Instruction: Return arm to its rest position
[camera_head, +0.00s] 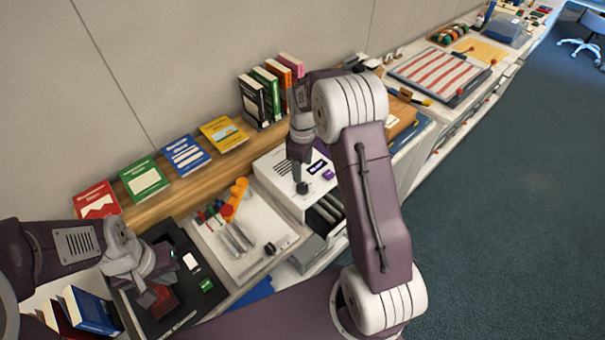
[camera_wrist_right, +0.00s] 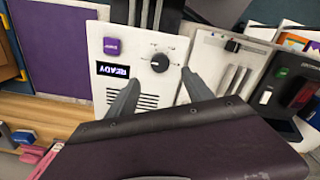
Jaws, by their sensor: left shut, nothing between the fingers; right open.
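My right arm reaches across the counter. Its gripper (camera_head: 301,182) is over a white box (camera_head: 277,167). In the right wrist view the two fingers (camera_wrist_right: 157,80) are apart, with a black knob (camera_wrist_right: 160,62) seen between and beyond them; whether they touch the panel I cannot tell. The panel also carries a purple button (camera_wrist_right: 112,46) and a display reading READY (camera_wrist_right: 113,70). My left gripper (camera_head: 148,292) is shut and empty above a black tray (camera_head: 178,245) at the lower left.
A white tray (camera_head: 262,232) with coloured knobs and metal bars lies between the grippers. Several upright books (camera_head: 262,95) stand behind the box. Flat books line the wooden shelf (camera_head: 195,174) by the wall. A striped board (camera_head: 440,70) lies farther right. Blue floor (camera_head: 490,210) is clear.

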